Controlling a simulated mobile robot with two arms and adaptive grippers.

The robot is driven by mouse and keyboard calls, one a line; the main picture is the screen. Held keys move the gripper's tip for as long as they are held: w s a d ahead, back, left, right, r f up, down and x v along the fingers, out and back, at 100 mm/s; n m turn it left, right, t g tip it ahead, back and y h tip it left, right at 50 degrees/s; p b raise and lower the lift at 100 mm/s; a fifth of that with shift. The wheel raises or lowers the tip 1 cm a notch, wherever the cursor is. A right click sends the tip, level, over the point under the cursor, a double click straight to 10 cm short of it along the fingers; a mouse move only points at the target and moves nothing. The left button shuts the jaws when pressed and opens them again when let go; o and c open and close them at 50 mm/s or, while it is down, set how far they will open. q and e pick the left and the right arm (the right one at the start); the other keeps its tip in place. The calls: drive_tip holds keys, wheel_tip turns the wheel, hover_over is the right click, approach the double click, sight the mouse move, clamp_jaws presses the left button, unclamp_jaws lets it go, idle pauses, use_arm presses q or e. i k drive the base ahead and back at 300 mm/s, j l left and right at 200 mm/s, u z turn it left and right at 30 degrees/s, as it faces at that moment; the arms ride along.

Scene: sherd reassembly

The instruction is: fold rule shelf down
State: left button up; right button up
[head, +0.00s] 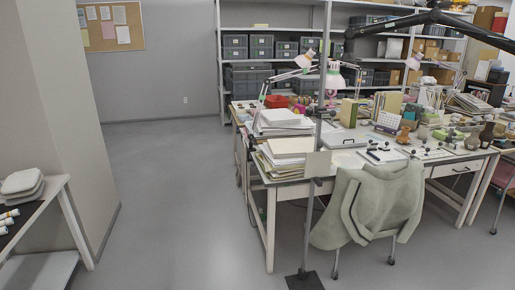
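I cannot make out a folding rule anywhere in the head view. A tall pale shelf rack (272,29) stands against the back wall, with several grey bins (235,47) on its levels. A low white shelf unit (45,192) stands at the left front, with a bare lower board (40,270). Neither of my grippers is in view.
A cluttered worktable (268,215) fills the right side, with paper stacks (290,146), lamps and small pots. A draped chair (375,205) and a pole with a black base (305,281) stand before it. Open floor (175,190) lies between the left wall and table.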

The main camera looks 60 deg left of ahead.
sight(318, 163)
drive_tip(key=u, duration=1.4)
drive_tip(key=z, duration=0.35)
drive_tip(key=i+j+z, duration=0.15)
drive_tip(key=j+z, duration=0.15)
drive_tip(key=i+j+z, duration=0.25)
drive_tip(key=j, duration=0.2)
drive_tip(key=j+z, duration=0.3)
drive_tip(key=k+j, duration=0.05)
drive_tip(key=j, duration=0.05)
